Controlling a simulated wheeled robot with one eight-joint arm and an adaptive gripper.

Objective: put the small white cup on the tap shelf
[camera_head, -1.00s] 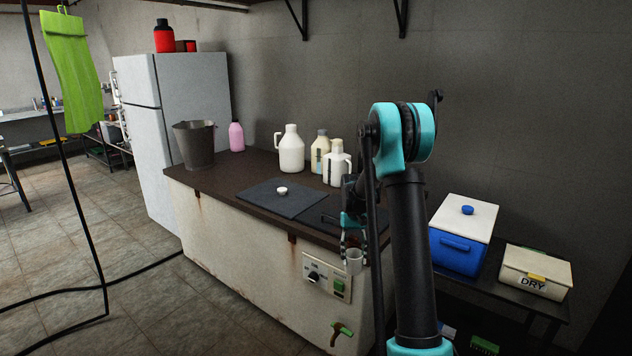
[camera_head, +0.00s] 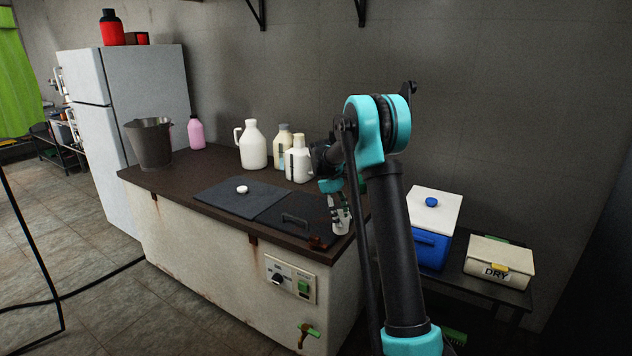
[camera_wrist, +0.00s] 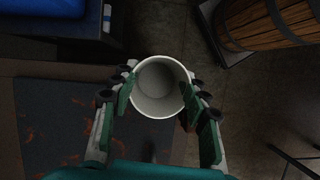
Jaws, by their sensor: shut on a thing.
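The small white cup (camera_head: 341,220) is in my gripper (camera_head: 338,202), near the right end of the tank top in the head view. In the wrist view the cup (camera_wrist: 158,87) stands between the two fingers of my gripper (camera_wrist: 157,95), and I look down into its open mouth. The inside looks empty. The fingers are shut on its sides. A tap (camera_head: 308,332) with a green handle sticks out low on the tank front. I cannot make out the tap shelf in either view.
The tank (camera_head: 200,255) has a dark top with a lid handle (camera_head: 295,219), a white cap (camera_head: 242,189), jugs (camera_head: 253,145) and a bucket (camera_head: 150,143). A blue cooler (camera_head: 430,250) and a DRY box (camera_head: 498,262) stand right. A barrel (camera_wrist: 262,25) shows in the wrist view.

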